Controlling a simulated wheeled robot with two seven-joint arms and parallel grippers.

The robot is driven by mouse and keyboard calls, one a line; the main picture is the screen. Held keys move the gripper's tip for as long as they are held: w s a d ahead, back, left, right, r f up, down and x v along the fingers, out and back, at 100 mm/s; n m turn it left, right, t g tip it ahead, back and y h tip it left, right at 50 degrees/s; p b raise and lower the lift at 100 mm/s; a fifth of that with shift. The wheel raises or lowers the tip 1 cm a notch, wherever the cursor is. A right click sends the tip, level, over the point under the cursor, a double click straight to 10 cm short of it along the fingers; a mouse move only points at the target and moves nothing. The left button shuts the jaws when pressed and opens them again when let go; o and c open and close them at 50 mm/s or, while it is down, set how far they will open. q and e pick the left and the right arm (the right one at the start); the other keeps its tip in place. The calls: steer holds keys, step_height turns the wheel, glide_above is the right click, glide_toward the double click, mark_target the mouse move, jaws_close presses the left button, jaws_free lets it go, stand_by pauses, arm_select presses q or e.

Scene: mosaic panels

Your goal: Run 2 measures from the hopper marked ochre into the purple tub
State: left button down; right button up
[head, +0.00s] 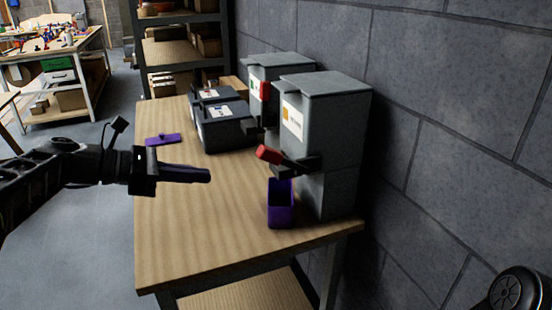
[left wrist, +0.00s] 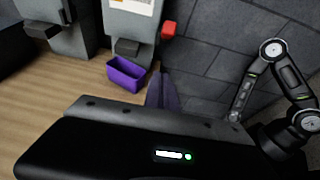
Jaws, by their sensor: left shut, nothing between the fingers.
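The near grey hopper (head: 340,135) has a label with an ochre square (head: 289,113). Its red-ended lever (head: 268,154) sticks out at the front, beside a dark spout; the red end also shows in the left wrist view (left wrist: 169,28). The purple tub (head: 280,206) stands upright on the bench below the spout; it also shows in the left wrist view (left wrist: 124,78). Its inside looks dark, and I cannot tell what it holds. My left gripper (head: 208,175) is shut and empty over the bench, left of the lever and tub. My right gripper is not seen.
A second grey hopper (head: 276,66) with a green-marked label and red lever stands behind. Dark bins (head: 226,135) and a flat purple piece (head: 163,139) lie farther back on the bench (head: 190,235). A block wall (head: 450,100) closes the right side. The bench's near left is clear.

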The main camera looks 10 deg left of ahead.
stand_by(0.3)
arm_select(q)
steer(key=p, duration=0.2)
glide_toward(286, 161)
steer(key=w+f, duration=0.1)
steer(key=w+d+f, duration=0.1)
steer(key=f, duration=0.1)
steer(key=shift+f, duration=0.1)
stand_by(0.6)
